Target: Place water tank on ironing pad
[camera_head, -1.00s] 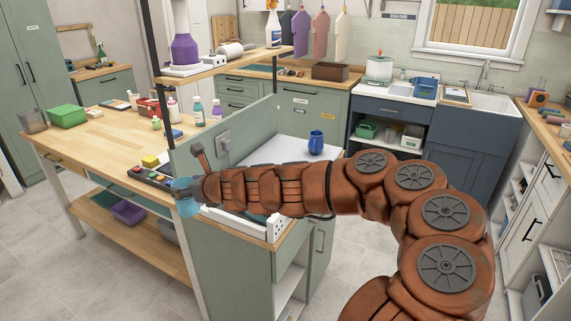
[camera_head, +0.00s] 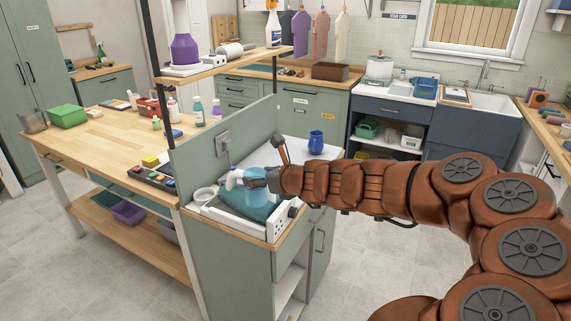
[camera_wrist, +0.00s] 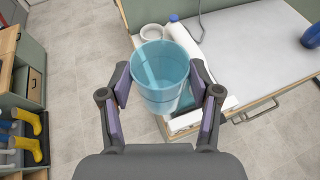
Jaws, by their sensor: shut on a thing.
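The water tank (camera_wrist: 165,72) is a translucent light-blue, open-topped container. My gripper (camera_wrist: 163,90) is shut on it, with a finger on each side. In the head view the tank (camera_head: 262,192) is at my gripper, at the near left end of the counter, in front of or above a white and teal appliance (camera_head: 232,216).
A dark-blue jug (camera_head: 316,139) stands at the pad's far side. A white bowl (camera_head: 204,195) sits left of the tank. A green upright panel (camera_head: 215,140) with a socket borders the counter. Much of the pad is clear.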

